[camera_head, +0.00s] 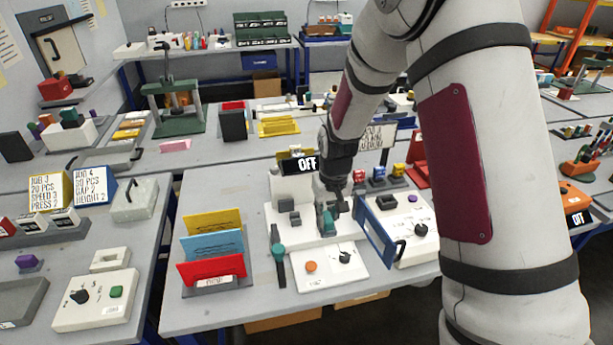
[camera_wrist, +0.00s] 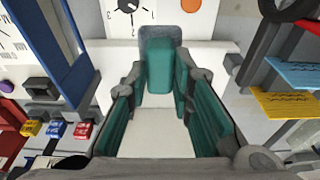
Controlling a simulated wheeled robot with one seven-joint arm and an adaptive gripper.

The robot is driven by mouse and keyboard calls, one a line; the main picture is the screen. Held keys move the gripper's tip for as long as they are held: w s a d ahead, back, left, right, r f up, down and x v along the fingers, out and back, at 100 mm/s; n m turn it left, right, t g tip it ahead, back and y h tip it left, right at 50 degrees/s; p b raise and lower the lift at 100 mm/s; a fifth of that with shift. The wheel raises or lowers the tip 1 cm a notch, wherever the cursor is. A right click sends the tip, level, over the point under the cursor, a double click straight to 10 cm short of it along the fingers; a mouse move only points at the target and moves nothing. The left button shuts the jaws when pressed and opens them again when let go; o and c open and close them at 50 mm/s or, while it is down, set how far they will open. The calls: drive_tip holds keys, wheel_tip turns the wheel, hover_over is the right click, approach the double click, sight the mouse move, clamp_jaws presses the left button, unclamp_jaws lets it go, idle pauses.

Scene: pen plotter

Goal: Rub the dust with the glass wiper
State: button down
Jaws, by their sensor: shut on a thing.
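The glass wiper, a teal block on a grey base (camera_wrist: 158,72), is between my fingertips in the wrist view, its grey edge toward the knob panel. My gripper (camera_head: 332,208) is shut on it, low over the white bed of the plotter (camera_head: 285,228). In the wrist view my gripper (camera_wrist: 160,90) has a teal-padded finger on each side. The bare white bed (camera_wrist: 155,135) shows between the fingers. I cannot make out any dust; the fingers and the wiper hide part of the bed. Whether the wiper touches the bed is unclear.
A blue-framed panel (camera_head: 375,228) stands upright right of the bed. A knob panel (camera_head: 328,275) with an orange button lies in front. A teal and black tool (camera_head: 279,256) lies on the left, beside the rack of coloured sheets (camera_head: 213,243). An OFF display (camera_head: 306,164) is behind.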

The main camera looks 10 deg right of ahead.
drive_tip(key=shift+n, duration=0.3)
drive_tip(key=f+b, duration=0.1)
drive_tip(key=f, duration=0.2)
drive_tip(key=w+f+b, duration=0.1)
drive_tip(key=f, duration=0.2)
drive_tip(key=shift+w+b, duration=0.15)
drive_tip(key=shift+b, duration=0.15)
drive_tip(key=shift+f, duration=0.2)
drive_tip(key=shift+f+b, duration=0.5)
drive_tip(key=shift+f, duration=0.45)
idle(0.3)
drive_tip(key=shift+w+b, duration=1)
drive_tip(key=shift+w, duration=0.95)
drive_tip(key=shift+w+f+b, duration=0.1)
drive_tip(key=shift+w+b, duration=0.7)
drive_tip(key=shift+w, duration=0.45)
drive_tip(key=shift+w+b, duration=1.3)
drive_tip(key=shift+w, duration=0.9)
drive_tip(key=shift+s, duration=0.15)
